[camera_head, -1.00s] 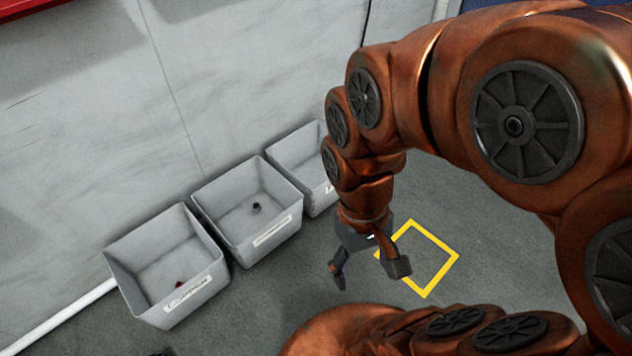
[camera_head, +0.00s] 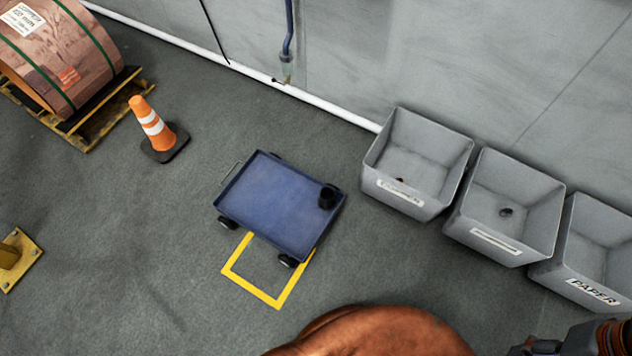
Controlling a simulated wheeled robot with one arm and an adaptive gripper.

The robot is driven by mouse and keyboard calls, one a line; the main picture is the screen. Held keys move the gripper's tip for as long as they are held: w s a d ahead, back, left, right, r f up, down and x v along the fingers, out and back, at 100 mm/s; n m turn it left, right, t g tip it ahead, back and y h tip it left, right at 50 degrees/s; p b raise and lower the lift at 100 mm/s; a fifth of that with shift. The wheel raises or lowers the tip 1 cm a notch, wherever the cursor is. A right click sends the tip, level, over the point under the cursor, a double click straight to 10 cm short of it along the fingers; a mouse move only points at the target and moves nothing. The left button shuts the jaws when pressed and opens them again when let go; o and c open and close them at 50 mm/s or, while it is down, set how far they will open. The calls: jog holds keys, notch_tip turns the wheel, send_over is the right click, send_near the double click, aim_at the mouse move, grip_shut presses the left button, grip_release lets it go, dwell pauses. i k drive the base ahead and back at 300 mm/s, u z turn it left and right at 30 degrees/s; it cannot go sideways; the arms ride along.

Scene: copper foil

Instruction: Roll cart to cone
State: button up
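The blue cart (camera_head: 275,205) stands in the middle of the head view, a flat tray on small dark wheels. Its thin handle is on the left side, towards the cone. The orange cone (camera_head: 153,129) with white bands and a dark base stands upright at upper left, apart from the cart, with bare floor between. My gripper (camera_head: 548,346) shows only in part at the bottom right edge, well away from the cart and not touching it. Its fingertips are cut off, so its opening is hidden.
A small black round object (camera_head: 327,197) sits on the cart's right side. A yellow floor outline (camera_head: 277,302) lies partly under the cart. A copper coil (camera_head: 62,58) on a wooden pallet (camera_head: 115,108) is beyond the cone. Grey bins (camera_head: 413,165) line the wall at right.

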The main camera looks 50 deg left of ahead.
aim_at(288, 208)
jog(key=u, duration=2.35)
jog(key=k, duration=1)
jog(key=u, duration=1.15)
jog(key=i, duration=1.65)
jog(key=z, duration=1)
